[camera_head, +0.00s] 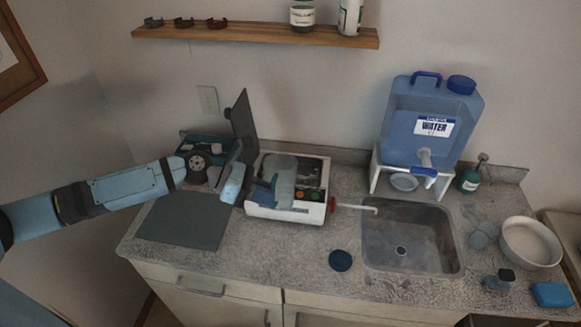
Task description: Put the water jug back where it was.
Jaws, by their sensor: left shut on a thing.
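My left gripper (263,191) reaches in from the left. It is shut on a small translucent grey-blue jug (284,171) at the left part of a white machine (287,210). I cannot tell whether the jug rests in the machine or hangs just above it. My gripper and wrist partly hide the jug's left side. A large blue container labelled WATER (415,103) stands on a white stand (374,178) behind the sink, apart from my gripper. My right gripper is not in view.
A dark blue lid (340,261) lies on the counter left of the sink (412,262). A dark mat (182,222) lies under my arm. A green bottle (469,180), a white bowl (530,243) and a blue sponge (552,294) are at the right. The counter's front middle is mostly clear.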

